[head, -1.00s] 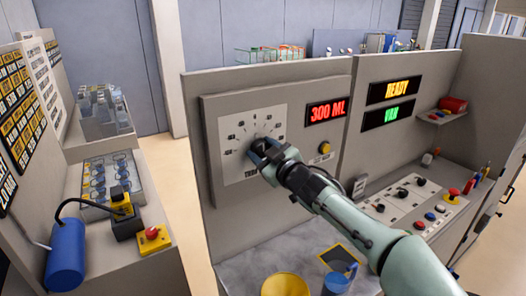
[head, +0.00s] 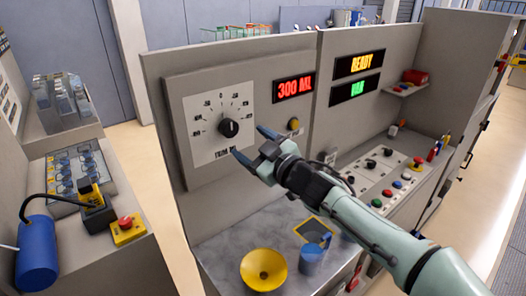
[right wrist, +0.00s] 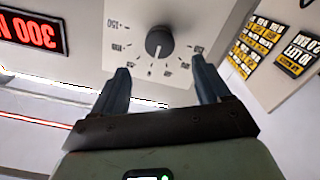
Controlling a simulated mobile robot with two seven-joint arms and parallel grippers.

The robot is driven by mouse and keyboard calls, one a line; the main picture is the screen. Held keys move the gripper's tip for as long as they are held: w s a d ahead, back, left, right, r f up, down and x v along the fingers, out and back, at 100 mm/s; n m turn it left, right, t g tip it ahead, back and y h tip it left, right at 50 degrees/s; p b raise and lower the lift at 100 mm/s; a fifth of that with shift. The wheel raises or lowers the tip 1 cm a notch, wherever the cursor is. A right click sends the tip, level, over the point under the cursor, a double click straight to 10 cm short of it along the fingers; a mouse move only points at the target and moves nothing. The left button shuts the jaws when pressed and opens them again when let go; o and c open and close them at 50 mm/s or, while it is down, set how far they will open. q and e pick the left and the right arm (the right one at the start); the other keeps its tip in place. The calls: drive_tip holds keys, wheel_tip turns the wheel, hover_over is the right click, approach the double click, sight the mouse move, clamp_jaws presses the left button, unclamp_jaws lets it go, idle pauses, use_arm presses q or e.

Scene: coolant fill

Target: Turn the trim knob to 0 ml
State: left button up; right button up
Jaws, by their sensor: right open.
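The black trim knob (head: 228,128) sits at the centre of a white dial plate (head: 205,150) on the grey panel, ringed by printed marks. Its light pointer line is too small to read surely in the head view. In the right wrist view the knob (right wrist: 159,43) shows beyond the fingertips, untouched. My right gripper (head: 249,142) is open and empty, just right of and below the knob, apart from it. Its two blue fingers (right wrist: 162,76) stand wide apart in the wrist view. The red display (head: 293,89) beside the dial reads 300 ML. My left gripper is not in view.
A yellow button (head: 294,124) sits below the red display. A yellow funnel (head: 264,269) and blue cup (head: 311,259) stand on the counter below my right arm. Knobs and buttons fill the right console (head: 383,178).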

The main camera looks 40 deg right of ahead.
drive_tip(key=shift+s+a, duration=0.2)
drive_tip(key=shift+s, duration=1.8)
